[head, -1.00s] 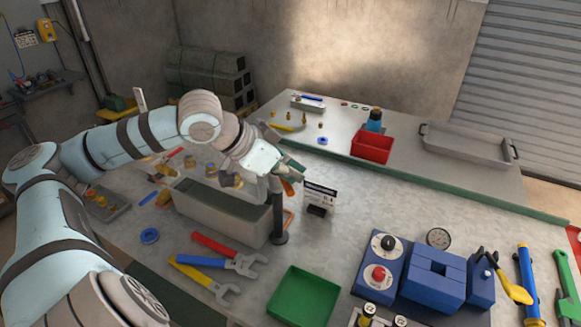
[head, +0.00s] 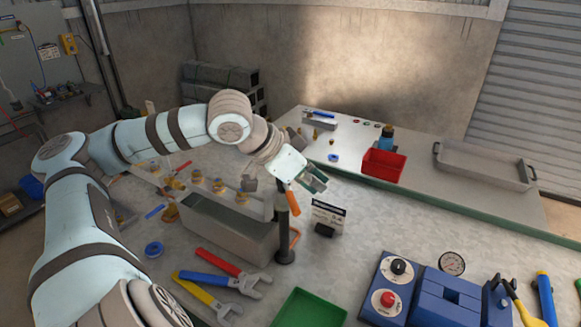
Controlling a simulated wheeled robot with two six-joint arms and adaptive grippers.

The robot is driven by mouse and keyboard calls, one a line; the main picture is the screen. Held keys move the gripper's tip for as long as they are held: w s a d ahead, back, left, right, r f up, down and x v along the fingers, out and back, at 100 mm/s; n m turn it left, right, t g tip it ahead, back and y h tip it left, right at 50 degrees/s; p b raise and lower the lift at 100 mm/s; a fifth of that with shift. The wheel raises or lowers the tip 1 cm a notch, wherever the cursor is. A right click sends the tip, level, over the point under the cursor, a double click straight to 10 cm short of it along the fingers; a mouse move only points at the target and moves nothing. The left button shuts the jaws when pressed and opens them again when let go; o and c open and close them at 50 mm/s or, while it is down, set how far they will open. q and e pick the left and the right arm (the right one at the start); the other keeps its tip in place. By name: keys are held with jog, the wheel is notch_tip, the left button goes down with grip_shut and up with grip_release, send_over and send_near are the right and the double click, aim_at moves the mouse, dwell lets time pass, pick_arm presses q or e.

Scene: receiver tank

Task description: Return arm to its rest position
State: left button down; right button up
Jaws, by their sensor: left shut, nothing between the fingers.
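My left arm comes in from the left and reaches across the workbench (head: 365,225). My left gripper (head: 318,183) is shut and empty, in the air above the back of the bench. My right gripper is out of view.
Red, blue and yellow wrenches (head: 226,277) lie in front of the tank. A green tray (head: 308,308) and a blue control box (head: 388,288) are at the front. A red bin (head: 383,165) and a metal tray (head: 484,166) stand on the rear table.

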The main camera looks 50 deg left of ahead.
pick_arm(q)
jog(key=b+v, duration=0.4)
jog(key=v, duration=0.5)
jog(key=shift+a, duration=0.35)
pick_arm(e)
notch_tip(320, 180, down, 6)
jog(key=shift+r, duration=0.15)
pick_arm(q)
jog(key=shift+w, duration=0.15)
